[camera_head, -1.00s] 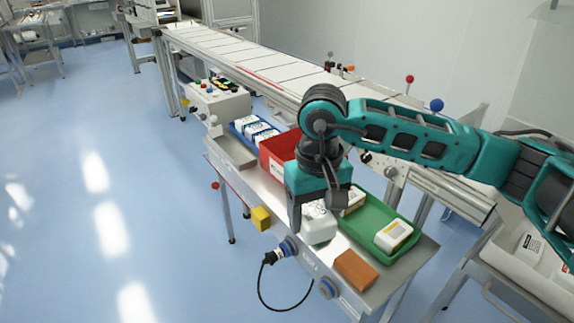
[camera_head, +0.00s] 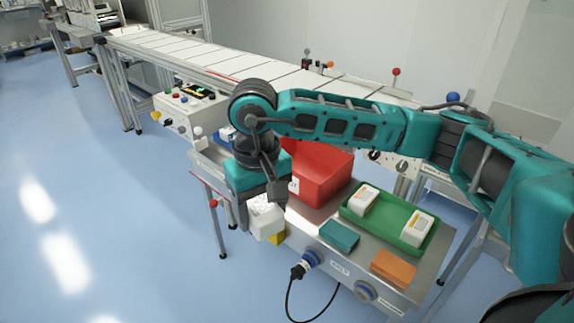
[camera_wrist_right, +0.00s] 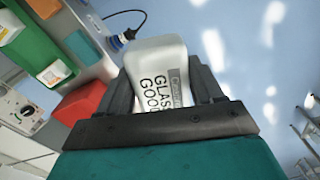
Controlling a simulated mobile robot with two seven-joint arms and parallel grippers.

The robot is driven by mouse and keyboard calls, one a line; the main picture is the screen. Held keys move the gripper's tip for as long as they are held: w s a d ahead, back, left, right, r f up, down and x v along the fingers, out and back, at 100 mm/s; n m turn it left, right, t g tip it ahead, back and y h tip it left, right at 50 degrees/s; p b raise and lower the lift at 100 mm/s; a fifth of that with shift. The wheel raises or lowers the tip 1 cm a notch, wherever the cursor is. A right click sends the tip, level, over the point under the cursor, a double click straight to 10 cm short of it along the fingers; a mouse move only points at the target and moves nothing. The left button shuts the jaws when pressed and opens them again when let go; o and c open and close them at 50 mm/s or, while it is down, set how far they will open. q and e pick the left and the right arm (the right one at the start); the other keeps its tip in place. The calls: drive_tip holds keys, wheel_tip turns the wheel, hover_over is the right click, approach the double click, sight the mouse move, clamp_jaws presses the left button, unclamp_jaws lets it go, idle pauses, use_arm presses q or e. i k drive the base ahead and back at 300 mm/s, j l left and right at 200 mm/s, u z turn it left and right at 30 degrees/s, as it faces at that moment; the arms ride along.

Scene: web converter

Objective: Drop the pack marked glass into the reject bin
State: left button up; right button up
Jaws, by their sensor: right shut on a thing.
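The pack marked glass (camera_wrist_right: 158,72) is a white, rounded block with dark lettering that reads "GLASS GOOD" in part in the right wrist view. My right gripper (camera_wrist_right: 160,95) is shut on it, one finger on each side. In the head view the pack (camera_head: 265,222) hangs below my right gripper (camera_head: 262,200), at the table's front edge. The red bin (camera_head: 322,178), open at the top with a partly hidden white label, stands behind and to the right of the pack. It also shows in the right wrist view (camera_wrist_right: 80,103). My left gripper is not in view.
A green tray (camera_head: 378,222) with two white packs (camera_head: 417,227) stands right of the red bin. A teal block (camera_head: 339,235) and an orange block (camera_head: 393,267) lie on the steel table in front. A conveyor (camera_head: 250,68) runs behind.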

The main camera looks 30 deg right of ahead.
sight(310, 175)
drive_tip(key=i+l, duration=0.6)
drive_tip(key=i, duration=0.2)
